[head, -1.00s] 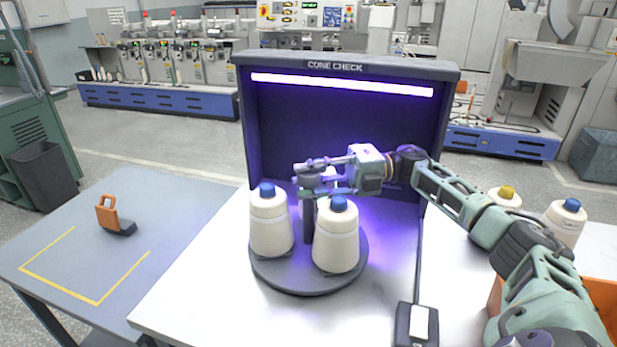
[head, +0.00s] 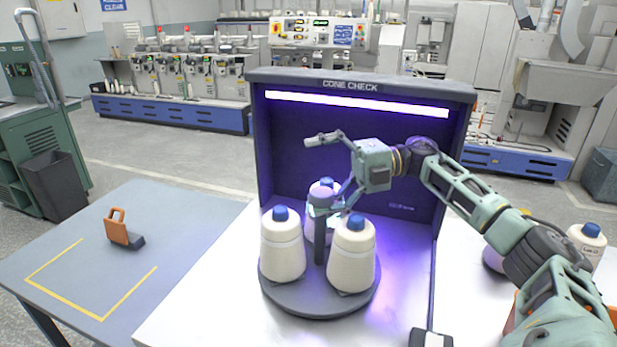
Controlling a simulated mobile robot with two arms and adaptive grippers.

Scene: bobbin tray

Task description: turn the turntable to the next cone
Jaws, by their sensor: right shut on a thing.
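The round dark turntable (head: 312,302) stands in the "CONE CHECK" booth. It bears white cones with blue tips: one front left (head: 283,250), one front right (head: 351,258), and one at the back, mostly hidden, with its blue tip (head: 327,183) showing. My left gripper is not in view.
The booth (head: 360,84) has a lit purple lamp and walls close behind my right arm. More cones (head: 587,240) stand at the right, partly behind my arm. An orange and dark tool (head: 122,230) lies on the blue-grey table (head: 190,215), beside a yellow outline.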

